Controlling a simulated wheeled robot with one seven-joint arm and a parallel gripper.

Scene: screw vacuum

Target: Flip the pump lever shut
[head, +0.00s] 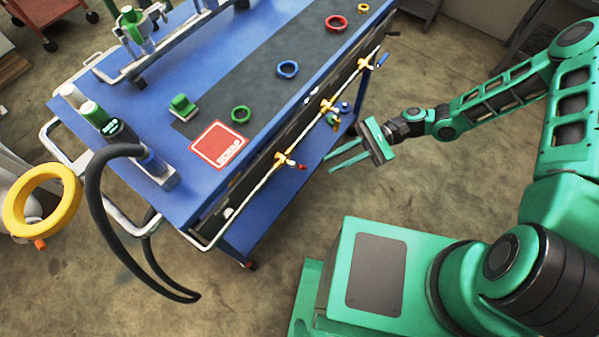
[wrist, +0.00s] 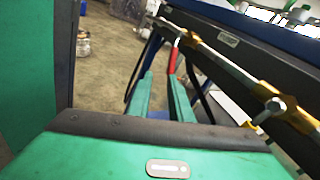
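A metal pipe (head: 310,127) with brass valves runs along the side of the blue cart. The nearest valve (head: 284,159) has a red lever (head: 301,167); the middle valve (head: 328,106) has a green lever (head: 334,123); the far one has a blue lever (head: 383,60). I cannot tell from any label which is the pump lever. My gripper (head: 327,162) is open and empty, its fingers pointing toward the red lever. In the wrist view the red lever (wrist: 172,61) hangs down from its valve just beyond my fingertips (wrist: 160,76). I see no contact.
The blue cart (head: 190,195) carries coloured rings, a green block (head: 183,107), a red sign (head: 219,146) and bottles. A black hose (head: 100,210) loops at its left end, near a yellow ring (head: 14,212). The floor between my base and the cart is clear.

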